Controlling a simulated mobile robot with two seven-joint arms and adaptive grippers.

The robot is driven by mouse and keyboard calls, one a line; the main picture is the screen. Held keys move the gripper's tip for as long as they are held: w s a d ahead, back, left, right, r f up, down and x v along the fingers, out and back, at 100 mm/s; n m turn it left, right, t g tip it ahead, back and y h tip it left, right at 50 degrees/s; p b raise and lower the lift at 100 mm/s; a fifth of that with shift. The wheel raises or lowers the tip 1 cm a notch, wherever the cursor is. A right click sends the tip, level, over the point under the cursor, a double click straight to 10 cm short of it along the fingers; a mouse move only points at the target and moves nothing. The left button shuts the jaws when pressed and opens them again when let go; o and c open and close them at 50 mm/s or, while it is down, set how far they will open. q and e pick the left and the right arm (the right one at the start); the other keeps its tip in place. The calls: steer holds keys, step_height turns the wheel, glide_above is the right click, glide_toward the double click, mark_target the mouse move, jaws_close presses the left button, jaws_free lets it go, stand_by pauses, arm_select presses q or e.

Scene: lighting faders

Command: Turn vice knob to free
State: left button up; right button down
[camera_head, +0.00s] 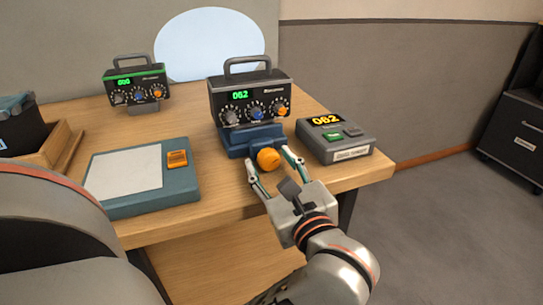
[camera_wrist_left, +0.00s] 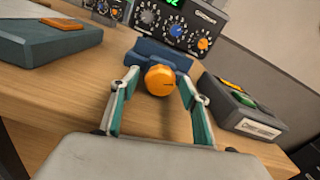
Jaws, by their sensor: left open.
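The vice knob is a round orange knob (camera_head: 268,159) on the front of a blue vice (camera_head: 238,142) near the table's front edge. The vice holds a dark box with a handle, a green 062 display and several dials (camera_head: 250,95). My left gripper (camera_head: 270,167) is open, with one finger on each side of the knob. In the left wrist view the knob (camera_wrist_left: 160,80) sits between the fingertips, with a dark mark on its face. A gap shows beside the left finger; I cannot tell whether the right finger touches. My right gripper is not in view.
A grey device with an orange 062 display (camera_head: 337,140) stands close to the right of the gripper. A second dial box (camera_head: 136,85) stands at the back left, near a wooden tray (camera_head: 50,155).

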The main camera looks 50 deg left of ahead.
arm_select(q)
step_height(320, 180, up, 10)
stand_by(0.6)
